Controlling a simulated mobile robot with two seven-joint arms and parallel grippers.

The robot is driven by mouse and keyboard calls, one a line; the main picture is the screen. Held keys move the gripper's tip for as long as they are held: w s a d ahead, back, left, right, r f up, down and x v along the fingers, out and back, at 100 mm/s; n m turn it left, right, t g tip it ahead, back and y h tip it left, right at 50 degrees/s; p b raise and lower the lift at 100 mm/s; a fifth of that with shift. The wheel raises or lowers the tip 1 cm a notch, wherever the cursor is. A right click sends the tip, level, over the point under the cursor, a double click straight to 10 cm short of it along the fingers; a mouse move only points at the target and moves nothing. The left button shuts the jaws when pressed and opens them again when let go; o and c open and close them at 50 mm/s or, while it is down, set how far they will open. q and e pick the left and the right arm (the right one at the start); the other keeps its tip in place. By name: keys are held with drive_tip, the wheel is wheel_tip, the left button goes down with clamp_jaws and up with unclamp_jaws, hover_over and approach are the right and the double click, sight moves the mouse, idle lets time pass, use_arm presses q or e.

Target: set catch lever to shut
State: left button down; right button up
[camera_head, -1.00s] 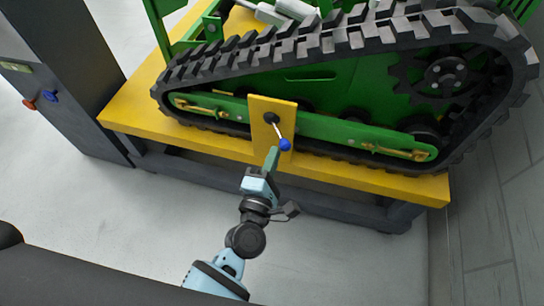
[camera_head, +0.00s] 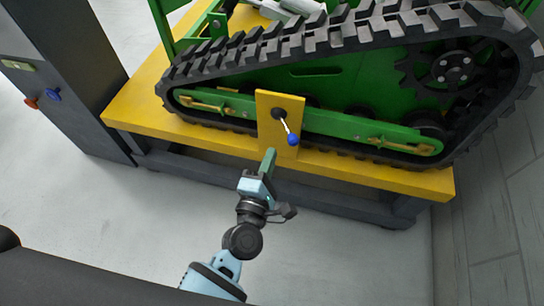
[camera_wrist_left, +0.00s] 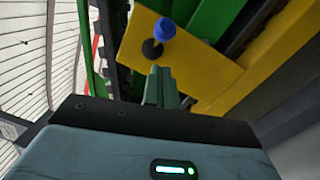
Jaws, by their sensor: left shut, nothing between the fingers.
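The catch lever (camera_head: 286,127) is a short pale rod with a blue ball knob, on a black pivot on a yellow upright plate (camera_head: 268,140). In the head view it slants down and to the right from the pivot. In the left wrist view the blue knob (camera_wrist_left: 164,28) stands just beyond the fingertips, with the yellow plate (camera_wrist_left: 205,75) behind it. My left gripper (camera_head: 268,156) is shut and empty, its green fingers below and left of the knob, apart from it in the head view. It also shows in the left wrist view (camera_wrist_left: 158,74). My right gripper is not in view.
The green tracked carrier (camera_head: 330,75) with its black track (camera_head: 350,38) sits on a yellow platform (camera_head: 370,172). A dark cabinet (camera_head: 60,70) with red and blue knobs stands at the left. The grey floor in front is clear.

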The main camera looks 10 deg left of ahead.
use_arm(q)
drive_tip(key=s+d, duration=0.2)
drive_tip(key=s, duration=0.8)
drive_tip(key=shift+f, duration=0.45)
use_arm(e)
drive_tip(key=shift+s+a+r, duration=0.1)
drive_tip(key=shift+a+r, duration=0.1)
use_arm(q)
drive_tip(key=shift+d, duration=0.1)
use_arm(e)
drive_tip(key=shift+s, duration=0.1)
